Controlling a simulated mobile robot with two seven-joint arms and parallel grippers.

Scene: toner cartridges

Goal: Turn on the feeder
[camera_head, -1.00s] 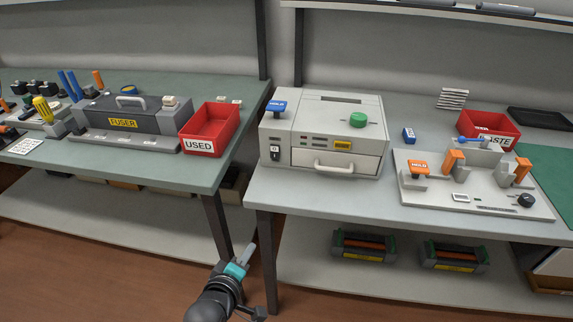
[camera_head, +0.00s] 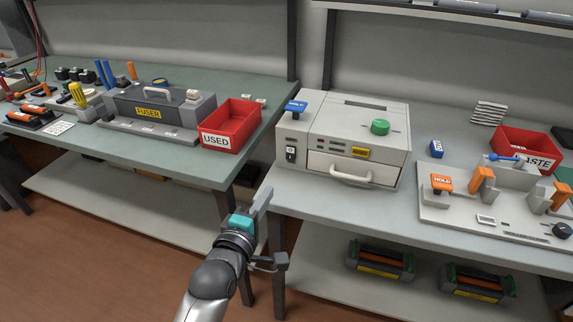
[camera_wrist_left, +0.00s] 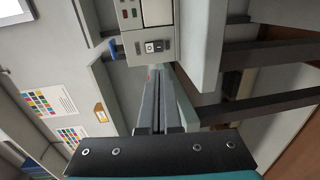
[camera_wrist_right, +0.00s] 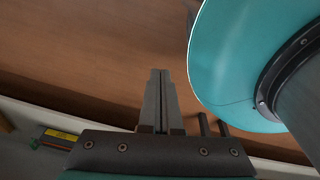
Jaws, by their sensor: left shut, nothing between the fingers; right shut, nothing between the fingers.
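The feeder, a light grey box (camera_head: 350,140), stands on the right bench. The switch also shows in the left wrist view (camera_wrist_left: 154,46), just beyond my left fingertips. Its on or off position is too small to tell. My left gripper (camera_head: 267,192) is shut and empty, in front of and below the switch, apart from the feeder. My right gripper (camera_wrist_right: 160,76) is shut and empty over the brown floor; it is not in the head view.
A red USED bin (camera_head: 230,126) and a dark FUSER unit (camera_head: 150,108) are on the left bench. A fixture plate (camera_head: 455,212) and a red WASTE bin (camera_head: 528,148) are right of the feeder. Dark legs and a gap separate the benches near my left arm.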

